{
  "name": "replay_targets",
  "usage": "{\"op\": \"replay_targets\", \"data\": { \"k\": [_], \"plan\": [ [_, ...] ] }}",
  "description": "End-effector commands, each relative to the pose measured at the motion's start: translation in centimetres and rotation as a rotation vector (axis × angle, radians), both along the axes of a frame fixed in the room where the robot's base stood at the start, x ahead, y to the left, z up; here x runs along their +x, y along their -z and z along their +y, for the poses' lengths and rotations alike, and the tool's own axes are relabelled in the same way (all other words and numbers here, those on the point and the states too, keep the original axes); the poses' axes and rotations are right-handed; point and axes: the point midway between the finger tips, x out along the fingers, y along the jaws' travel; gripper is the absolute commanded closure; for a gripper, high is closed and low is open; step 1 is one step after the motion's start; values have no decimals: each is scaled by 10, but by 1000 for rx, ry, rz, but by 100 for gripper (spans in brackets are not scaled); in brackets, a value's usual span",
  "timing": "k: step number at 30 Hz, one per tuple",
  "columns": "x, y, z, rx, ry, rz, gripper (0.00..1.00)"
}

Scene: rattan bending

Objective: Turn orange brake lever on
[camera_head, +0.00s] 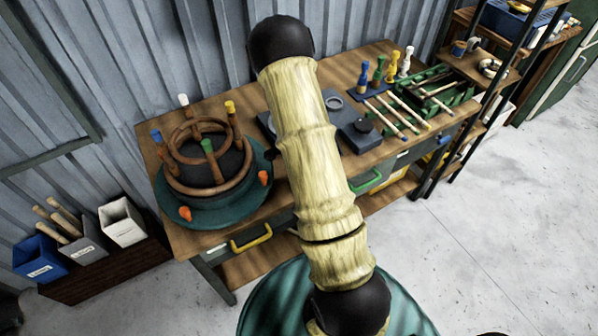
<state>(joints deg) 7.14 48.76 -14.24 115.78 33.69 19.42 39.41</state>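A round bending jig with a dark green base (225,211) stands on the left part of the wooden bench, with brown rattan rings (178,183) around a dark core. Two small orange pieces show on it: one at the base's right side (264,178) and one at its front left (185,214). I cannot tell which is the brake lever, nor its setting. My arm (310,150) rises across the middle of the picture to a black joint at the top, right of the jig. My gripper is not visible.
The bench (150,150) also holds a grey device (360,133), coloured pegs (377,72), rattan sticks (400,110) and a green tray (462,92). Drawers with yellow (251,238) and green (366,182) handles face front. Bins (122,222) stand left, shelves right. Floor at right is clear.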

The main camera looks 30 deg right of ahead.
Motion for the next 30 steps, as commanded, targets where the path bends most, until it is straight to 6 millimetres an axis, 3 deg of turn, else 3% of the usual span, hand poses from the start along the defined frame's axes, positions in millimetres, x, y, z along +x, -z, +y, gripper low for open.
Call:
{"op": "replay_targets", "data": {
  "k": [13,14,17,30],
  "plan": [
    [1,0,2,3,13,-1,59],
    [1,0,2,3,12,-1,32],
    [1,0,1,2,12,-1,15],
    [1,-10,1,1,11,-2,15]
  ]
}}
